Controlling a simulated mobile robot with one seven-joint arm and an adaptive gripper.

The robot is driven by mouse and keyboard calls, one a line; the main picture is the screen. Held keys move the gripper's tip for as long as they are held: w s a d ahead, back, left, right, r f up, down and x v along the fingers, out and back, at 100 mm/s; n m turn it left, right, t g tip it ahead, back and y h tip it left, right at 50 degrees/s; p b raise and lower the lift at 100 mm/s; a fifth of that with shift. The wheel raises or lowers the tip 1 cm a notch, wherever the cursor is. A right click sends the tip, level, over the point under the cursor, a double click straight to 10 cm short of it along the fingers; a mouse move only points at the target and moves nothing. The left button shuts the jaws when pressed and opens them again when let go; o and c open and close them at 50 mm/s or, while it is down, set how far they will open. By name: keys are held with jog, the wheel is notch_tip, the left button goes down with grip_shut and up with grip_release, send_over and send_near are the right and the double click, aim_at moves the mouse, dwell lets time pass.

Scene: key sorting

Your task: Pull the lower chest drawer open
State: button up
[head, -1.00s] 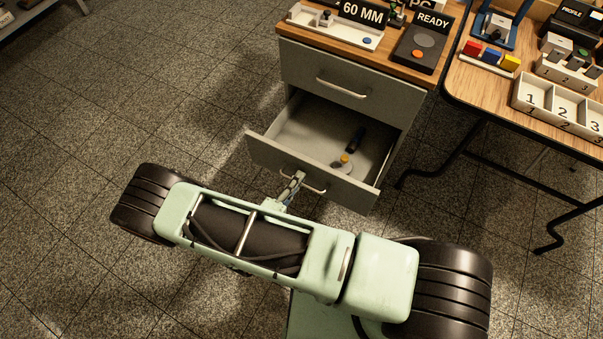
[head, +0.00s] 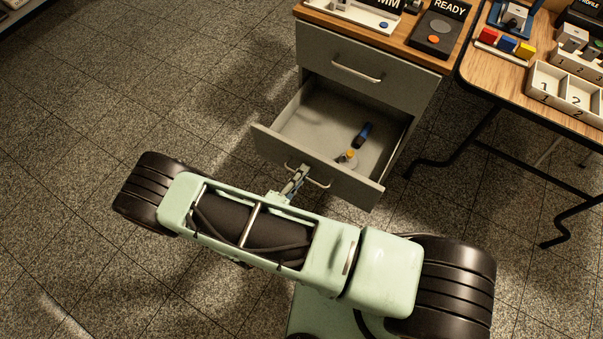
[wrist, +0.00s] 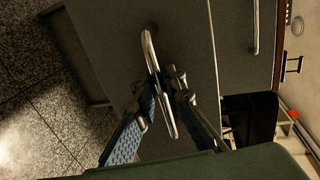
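The lower chest drawer (head: 300,122) stands well out from the grey chest (head: 350,62), its inside visible from above. Its metal bar handle (head: 320,183) is on the drawer front; in the wrist view the handle (wrist: 148,45) runs down between my fingers. My gripper (head: 298,176) is at the left part of the handle. In the wrist view my gripper (wrist: 162,82) has one finger on each side of the bar, closed around it. The exact finger contact is dark and partly hidden.
A blue-and-black item (head: 363,134) and a small yellow-topped piece (head: 347,157) lie in the drawer. The upper drawer (head: 362,72) is shut. A table (head: 500,75) with black legs stands at right. The floor at left is clear.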

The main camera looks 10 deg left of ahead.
jog(key=shift+s, duration=0.1)
jog(key=v, duration=1.2)
dwell(0.4)
